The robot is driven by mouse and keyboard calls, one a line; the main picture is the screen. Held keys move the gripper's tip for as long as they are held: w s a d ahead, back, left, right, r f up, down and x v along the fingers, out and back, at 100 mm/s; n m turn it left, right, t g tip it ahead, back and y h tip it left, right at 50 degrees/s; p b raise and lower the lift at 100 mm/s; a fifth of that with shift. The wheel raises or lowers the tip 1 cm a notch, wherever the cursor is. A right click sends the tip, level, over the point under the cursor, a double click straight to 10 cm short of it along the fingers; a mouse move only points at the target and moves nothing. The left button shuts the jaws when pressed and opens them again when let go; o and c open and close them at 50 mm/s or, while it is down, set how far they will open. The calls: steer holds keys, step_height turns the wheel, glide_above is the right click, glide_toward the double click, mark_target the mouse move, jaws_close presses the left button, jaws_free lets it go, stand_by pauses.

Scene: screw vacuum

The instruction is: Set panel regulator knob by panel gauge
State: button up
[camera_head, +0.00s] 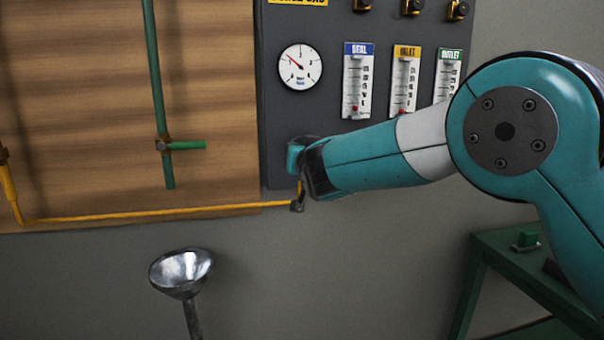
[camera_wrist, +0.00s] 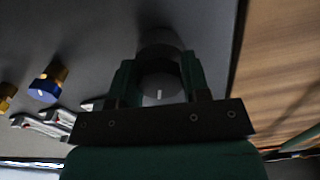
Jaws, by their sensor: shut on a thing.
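The dark grey panel (camera_head: 330,110) stands at the upper middle of the head view. The round white panel gauge (camera_head: 300,67) is on its upper left, with a red needle pointing to the upper left. My gripper (camera_head: 303,160) is at the panel's lower left, below the gauge, and my arm hides part of that area. In the wrist view my gripper (camera_wrist: 160,85) has its two fingers on either side of the dark round regulator knob (camera_wrist: 160,50), shut on it. The knob bears a short white mark facing the camera. In the head view the knob is mostly hidden.
Flow meters labelled SEAL (camera_head: 357,80), INLET (camera_head: 403,80) and OUTLET (camera_head: 447,75) are right of the gauge. A metal funnel (camera_head: 181,270) stands below. A green table (camera_head: 500,260) is at lower right.

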steer(key=shift+f+m+b, duration=0.2)
steer(key=shift+m+b, duration=0.8)
steer(key=shift+b, duration=0.2)
steer(key=shift+r, duration=0.1)
steer(key=o, duration=0.9)
steer(key=shift+r, duration=0.1)
steer(key=b+v, duration=0.4)
steer(key=v, duration=1.3)
steer(key=shift+s, duration=0.25)
